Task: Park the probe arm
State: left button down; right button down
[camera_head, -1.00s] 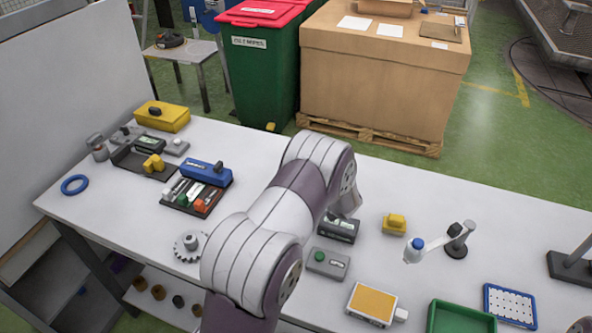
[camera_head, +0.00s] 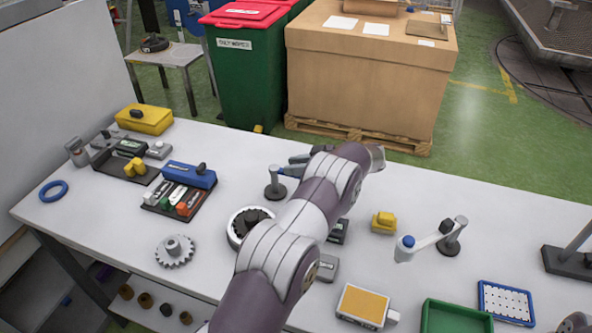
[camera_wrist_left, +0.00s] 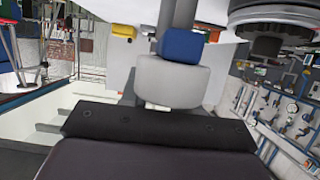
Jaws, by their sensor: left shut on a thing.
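The left arm reaches in from the bottom, and my left gripper (camera_head: 300,161) is at its far end, largely hidden behind the wrist. It is at a small post (camera_head: 275,186) with a dark round foot, beside the round turntable (camera_head: 240,228). In the left wrist view a blue knob (camera_wrist_left: 181,46) and a pale grey block stand in front of the gripper; the blue knob looks like part of the probe arm. The gripper is shut on it, though the fingertips are hard to make out. My right gripper is not in view.
A second post with a pale swing arm and blue cap (camera_head: 405,247) stands at the right. Near it are a yellow block (camera_head: 384,222), a green tray (camera_head: 425,326) and a blue perforated tray (camera_head: 482,311). A gear (camera_head: 175,256) lies left.

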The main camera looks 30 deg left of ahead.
pick_arm(q)
jog(key=shift+w+a+r+g, duration=0.1)
jog(key=shift+r+g, duration=0.15)
jog(key=shift+g, duration=0.05)
jog(key=c, duration=1.1)
grip_release()
jog(key=shift+o, duration=0.9)
jog(key=shift+a+f, duration=0.1)
jog(key=shift+f, duration=0.05)
jog(key=b+v, duration=0.2)
jog(key=v, duration=1)
jog(key=shift+d+b, duration=0.3)
jog(key=shift+b, duration=0.05)
